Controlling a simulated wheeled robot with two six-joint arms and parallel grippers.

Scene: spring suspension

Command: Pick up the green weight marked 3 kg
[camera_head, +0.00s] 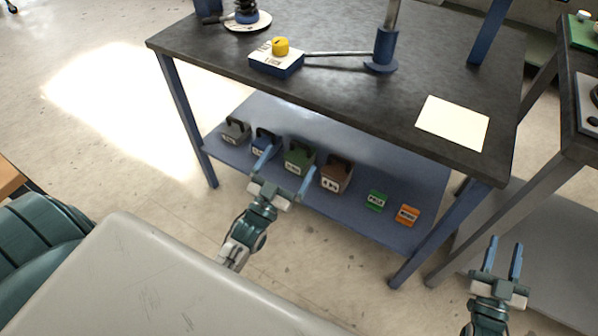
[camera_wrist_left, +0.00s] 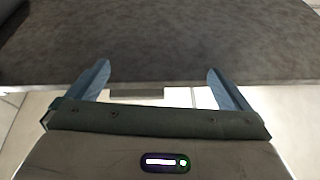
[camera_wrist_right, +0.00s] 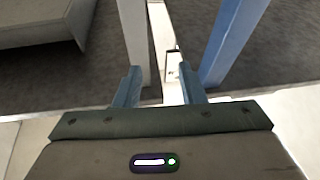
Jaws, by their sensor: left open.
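The green weight (camera_head: 299,157), a dark green block with a handle and a pale label, stands on the lower blue shelf. It is between a blue weight (camera_head: 264,143) and a brown weight (camera_head: 337,175). The label's writing is too small to read for certain. My left gripper (camera_head: 289,163) is open and empty, in front of the shelf. In the head view its fingers overlap the blue and green weights. The left wrist view shows the open fingers (camera_wrist_left: 158,66) and no weight. My right gripper (camera_head: 505,243) is open and empty at the lower right.
A grey weight (camera_head: 235,130) stands at the shelf's left end. A small green block (camera_head: 376,201) and an orange block (camera_head: 407,215) stand at the right. The dark tabletop (camera_head: 340,90) overhangs the shelf. Table legs (camera_head: 450,237) flank it.

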